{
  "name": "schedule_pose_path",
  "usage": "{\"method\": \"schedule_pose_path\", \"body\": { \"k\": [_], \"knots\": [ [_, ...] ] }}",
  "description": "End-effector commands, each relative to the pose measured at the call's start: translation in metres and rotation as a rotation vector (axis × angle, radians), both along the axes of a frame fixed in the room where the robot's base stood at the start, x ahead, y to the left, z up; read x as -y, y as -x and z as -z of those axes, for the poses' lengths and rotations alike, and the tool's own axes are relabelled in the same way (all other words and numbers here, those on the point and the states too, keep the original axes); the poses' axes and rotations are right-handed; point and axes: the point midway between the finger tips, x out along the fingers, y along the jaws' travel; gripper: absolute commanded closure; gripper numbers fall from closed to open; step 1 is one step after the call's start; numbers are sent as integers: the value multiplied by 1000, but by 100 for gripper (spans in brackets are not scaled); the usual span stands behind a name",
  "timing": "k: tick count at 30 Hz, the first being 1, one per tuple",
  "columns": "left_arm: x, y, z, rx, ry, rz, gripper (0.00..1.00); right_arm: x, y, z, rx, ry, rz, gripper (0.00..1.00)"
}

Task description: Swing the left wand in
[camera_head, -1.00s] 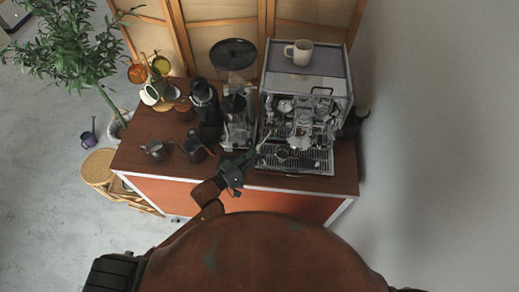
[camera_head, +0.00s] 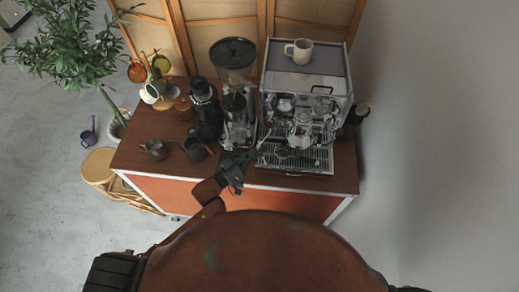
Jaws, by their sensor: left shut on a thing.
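The espresso machine (camera_head: 308,82) stands at the right of the wooden cart, with a metal front and a slatted drip tray (camera_head: 312,160) below. My left gripper (camera_head: 258,150) reaches in from the lower left to the machine's front left side. It is shut on a thin piece there, which looks like the left wand (camera_head: 265,137); the wand is small and partly hidden by the fingers. My right gripper does not show; only a dark bit of my own body is at the bottom right edge.
A grinder (camera_head: 236,95) and a black device (camera_head: 206,108) stand left of the machine. Metal jugs (camera_head: 155,149) sit near the cart's front left. A mug (camera_head: 299,51) stands on the machine. A plant (camera_head: 75,50) and stool (camera_head: 97,166) are at left.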

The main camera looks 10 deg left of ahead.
Motion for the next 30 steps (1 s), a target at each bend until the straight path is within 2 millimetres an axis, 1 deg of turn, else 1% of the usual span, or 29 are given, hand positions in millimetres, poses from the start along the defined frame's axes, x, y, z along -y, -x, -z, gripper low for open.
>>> {"method": "schedule_pose_path", "body": {
  "k": [8, 11, 14, 19, 30],
  "knots": [
    [0, 0, 0, 0, 0, 0, 100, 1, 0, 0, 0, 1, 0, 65],
    [0, -1, 2, 9, 0, 0, 100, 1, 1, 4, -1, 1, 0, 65],
    [0, -3, 8, 40, 1, 0, 100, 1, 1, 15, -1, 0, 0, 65],
    [0, -8, 20, 124, 3, 0, 100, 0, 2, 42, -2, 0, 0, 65],
    [0, -21, 36, 315, 1, -1, 100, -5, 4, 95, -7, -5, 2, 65]
  ]
}}
